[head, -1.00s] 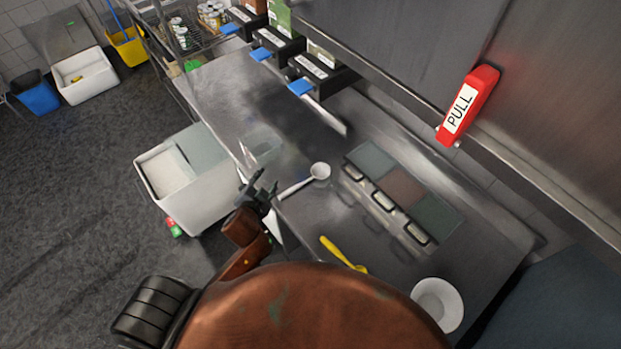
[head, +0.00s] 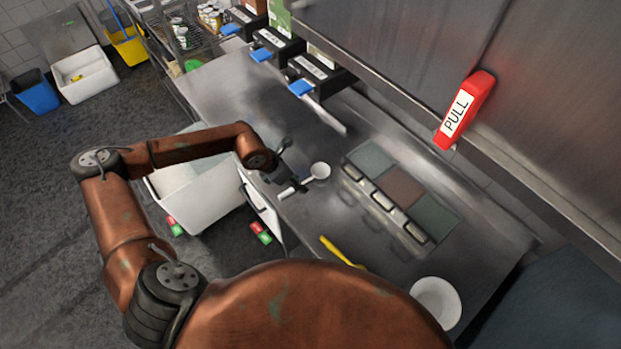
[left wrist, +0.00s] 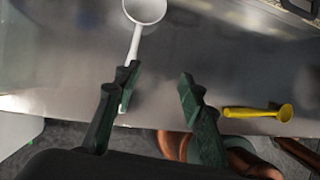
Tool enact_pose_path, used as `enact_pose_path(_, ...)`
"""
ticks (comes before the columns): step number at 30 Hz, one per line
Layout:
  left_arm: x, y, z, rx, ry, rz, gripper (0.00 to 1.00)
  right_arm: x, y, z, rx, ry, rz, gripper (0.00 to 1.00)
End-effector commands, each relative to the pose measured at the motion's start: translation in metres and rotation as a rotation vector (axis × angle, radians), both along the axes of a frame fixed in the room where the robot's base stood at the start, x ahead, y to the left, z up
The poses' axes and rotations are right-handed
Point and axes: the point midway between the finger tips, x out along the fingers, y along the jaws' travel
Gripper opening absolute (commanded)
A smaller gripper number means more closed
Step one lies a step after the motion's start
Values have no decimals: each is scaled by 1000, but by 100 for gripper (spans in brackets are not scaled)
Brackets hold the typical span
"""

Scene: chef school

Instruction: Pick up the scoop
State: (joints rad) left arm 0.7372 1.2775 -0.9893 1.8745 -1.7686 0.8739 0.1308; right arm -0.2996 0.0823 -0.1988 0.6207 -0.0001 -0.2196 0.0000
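A white scoop (head: 320,171) with a round bowl and a thin handle lies on the steel counter, its handle pointing toward the front edge. My left gripper (head: 293,174) is at the handle. In the left wrist view the scoop (left wrist: 146,10) is at the top, and its handle runs down beside the left finger. My left gripper (left wrist: 158,73) is open there, with a wide gap to the right finger. I cannot tell whether the finger touches the handle. My right gripper is not in view.
A yellow spoon-like utensil (head: 340,251) lies on the counter (head: 230,85), and also shows in the left wrist view (left wrist: 258,113). A white bowl (head: 437,302) stands at the right. Lidded inserts (head: 402,187) lie behind the scoop. A white bin (head: 200,205) stands below the edge.

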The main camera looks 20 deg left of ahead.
Motion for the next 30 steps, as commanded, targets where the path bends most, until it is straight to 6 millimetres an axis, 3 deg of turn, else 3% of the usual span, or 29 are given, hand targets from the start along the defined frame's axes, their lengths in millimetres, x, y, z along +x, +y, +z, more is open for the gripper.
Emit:
enact_pose_path(1,4,18,0,54,-2,5,38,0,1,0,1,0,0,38)
enact_pose_path(3,6,33,-1,99,-1,9,38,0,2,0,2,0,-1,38)
enact_pose_path(6,8,40,-8,124,1,12,38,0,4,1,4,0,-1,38)
enact_pose_path(22,22,29,-69,122,0,10,38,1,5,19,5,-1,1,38)
enact_pose_path(30,24,28,-78,122,0,10,38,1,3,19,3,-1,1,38)
